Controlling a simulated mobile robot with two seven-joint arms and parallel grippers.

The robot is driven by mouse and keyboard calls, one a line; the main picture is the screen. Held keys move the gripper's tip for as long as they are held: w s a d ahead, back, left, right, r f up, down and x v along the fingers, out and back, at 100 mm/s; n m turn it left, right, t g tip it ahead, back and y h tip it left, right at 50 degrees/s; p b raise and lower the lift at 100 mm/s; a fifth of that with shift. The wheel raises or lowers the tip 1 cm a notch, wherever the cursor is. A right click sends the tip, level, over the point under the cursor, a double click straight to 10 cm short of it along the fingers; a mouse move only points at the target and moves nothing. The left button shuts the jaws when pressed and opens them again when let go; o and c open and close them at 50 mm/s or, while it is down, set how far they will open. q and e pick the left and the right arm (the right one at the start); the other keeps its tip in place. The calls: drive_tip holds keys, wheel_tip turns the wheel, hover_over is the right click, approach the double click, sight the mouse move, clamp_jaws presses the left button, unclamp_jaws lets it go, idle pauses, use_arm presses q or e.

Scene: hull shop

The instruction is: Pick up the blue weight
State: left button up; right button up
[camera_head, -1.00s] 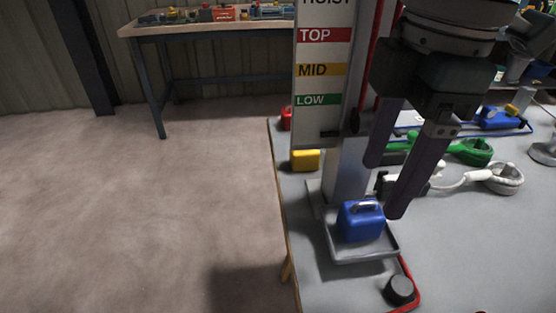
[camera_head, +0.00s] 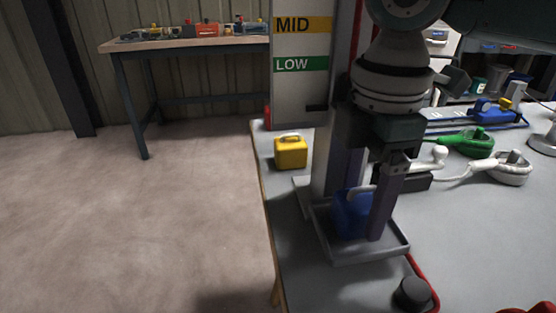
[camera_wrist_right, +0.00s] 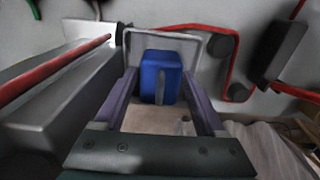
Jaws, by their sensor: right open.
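The blue weight (camera_head: 346,214), a block with a grey handle, sits in the grey tray (camera_head: 372,256) at the foot of the hoist post. My right gripper (camera_head: 360,214) is open and points down over the tray, with one finger in front of the weight and partly hiding it. In the right wrist view the blue weight (camera_wrist_right: 151,76) shows between the tips of the two purple fingers (camera_wrist_right: 160,76), with gaps visible at its sides. I cannot see contact. My left gripper is not in view.
A yellow weight (camera_head: 291,153) stands on the table near its left edge, behind the tray. The hoist board (camera_head: 299,90) rises behind my gripper. A black knob (camera_head: 412,293) and red tubing lie in front. Green (camera_head: 467,140) and white (camera_head: 509,168) corded items lie right.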

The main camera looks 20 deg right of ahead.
drive_tip(key=shift+f, duration=0.65)
clamp_jaws()
drive_tip(key=shift+r, duration=0.1)
